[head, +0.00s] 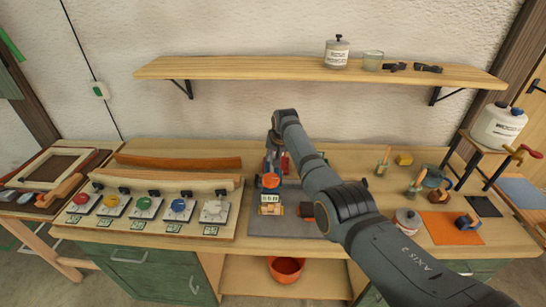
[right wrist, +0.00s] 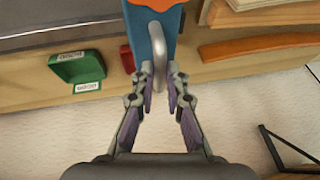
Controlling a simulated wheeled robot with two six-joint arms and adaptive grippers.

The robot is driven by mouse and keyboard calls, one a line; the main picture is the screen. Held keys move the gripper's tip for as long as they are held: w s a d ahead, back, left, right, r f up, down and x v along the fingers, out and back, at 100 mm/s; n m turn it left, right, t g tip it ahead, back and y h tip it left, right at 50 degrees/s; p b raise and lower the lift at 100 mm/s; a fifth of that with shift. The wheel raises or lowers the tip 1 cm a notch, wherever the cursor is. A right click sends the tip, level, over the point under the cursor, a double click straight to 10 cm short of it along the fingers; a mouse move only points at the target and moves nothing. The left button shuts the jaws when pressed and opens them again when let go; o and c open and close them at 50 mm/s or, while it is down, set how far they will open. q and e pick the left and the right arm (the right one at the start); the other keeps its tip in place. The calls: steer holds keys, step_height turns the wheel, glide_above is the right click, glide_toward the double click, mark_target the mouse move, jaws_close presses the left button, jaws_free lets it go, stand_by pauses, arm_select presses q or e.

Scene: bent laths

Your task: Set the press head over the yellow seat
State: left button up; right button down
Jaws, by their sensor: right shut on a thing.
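The press head (head: 270,181), a blue piece with an orange round part, is at the middle of the bench above a dark grey mat. My right gripper (head: 272,158) is above it. In the right wrist view the gripper (right wrist: 161,88) is shut on the grey loop handle of the press head (right wrist: 158,35). My wrist partly hides it from the head camera. The yellow seat (head: 111,201) is a yellow disc on a white plate, second from the left in a row, well left of the press head. My left gripper is not in view.
Beside it in the row are red (head: 82,199), green (head: 145,204), blue (head: 178,207) and white (head: 214,209) seats. Laths (head: 180,161) lie behind them. A small labelled block (head: 270,205) stands on the dark mat (head: 290,226). A shelf (head: 250,69) hangs above.

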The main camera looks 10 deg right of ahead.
steer(key=shift+a+r, duration=0.1)
steer(key=shift+a, duration=0.05)
steer(key=c, duration=1.4)
jaws_free()
steer(key=shift+w+a, duration=0.1)
steer(key=shift+o, duration=0.2)
steer(key=shift+a, duration=0.1)
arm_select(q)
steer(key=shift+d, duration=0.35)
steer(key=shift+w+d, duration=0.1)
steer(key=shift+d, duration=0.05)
arm_select(e)
steer(key=v, duration=1.1)
steer(key=shift+r, duration=0.4)
